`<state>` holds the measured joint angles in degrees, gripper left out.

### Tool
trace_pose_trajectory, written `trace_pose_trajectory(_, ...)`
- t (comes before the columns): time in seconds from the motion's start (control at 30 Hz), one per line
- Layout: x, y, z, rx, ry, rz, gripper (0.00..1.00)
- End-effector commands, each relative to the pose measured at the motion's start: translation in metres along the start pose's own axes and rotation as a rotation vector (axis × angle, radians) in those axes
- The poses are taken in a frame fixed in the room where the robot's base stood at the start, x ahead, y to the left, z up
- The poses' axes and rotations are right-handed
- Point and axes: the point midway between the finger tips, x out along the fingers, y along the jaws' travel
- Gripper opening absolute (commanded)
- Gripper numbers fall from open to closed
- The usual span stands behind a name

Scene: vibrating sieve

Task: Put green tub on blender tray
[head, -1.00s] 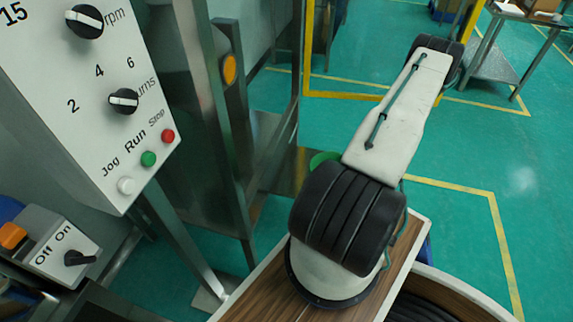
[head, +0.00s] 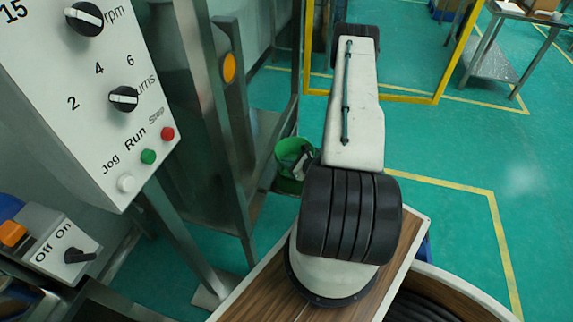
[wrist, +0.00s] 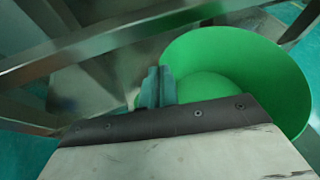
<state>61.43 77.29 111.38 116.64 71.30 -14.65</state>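The green tub (head: 286,152) is at the left of my arm in the head view, partly hidden by the arm. In the wrist view the tub (wrist: 235,55) is large, open-topped and looks empty. My gripper (wrist: 157,88) shows as teal fingers close together at the tub's left rim, and it appears shut on that rim. A flat metal plate (head: 266,182), which may be the blender tray, lies beside and partly behind the tub in the head view. A metal surface (wrist: 95,88) also shows left of the tub in the wrist view.
Metal frame posts (head: 232,130) stand just left of the tub. A control panel (head: 75,120) with knobs and buttons is at the left. A metal bar (wrist: 90,45) crosses the wrist view. Open green floor (head: 440,140) lies to the right.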

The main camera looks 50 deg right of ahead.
Motion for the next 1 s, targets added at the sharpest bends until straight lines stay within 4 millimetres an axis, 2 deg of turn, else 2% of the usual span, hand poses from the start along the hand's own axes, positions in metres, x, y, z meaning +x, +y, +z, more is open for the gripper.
trace_pose_trajectory(0.03, 0.001, 0.001, -0.005, 0.003, 0.001, -0.002, 0.00)
trace_pose_trajectory(0.33, 0.001, 0.001, -0.007, 0.001, 0.000, -0.001, 0.00)
trace_pose_trajectory(0.4, 0.001, 0.001, -0.006, 0.002, 0.001, -0.001, 0.22)
trace_pose_trajectory(0.43, 0.001, 0.001, -0.006, 0.002, 0.001, -0.001, 0.24)
trace_pose_trajectory(0.73, 0.000, 0.000, -0.005, 0.002, 0.001, -0.001, 0.24)
trace_pose_trajectory(0.87, -0.013, -0.001, -0.006, 0.003, 0.001, -0.004, 0.24)
trace_pose_trajectory(1.0, -0.041, -0.001, -0.005, 0.004, 0.001, -0.007, 0.24)
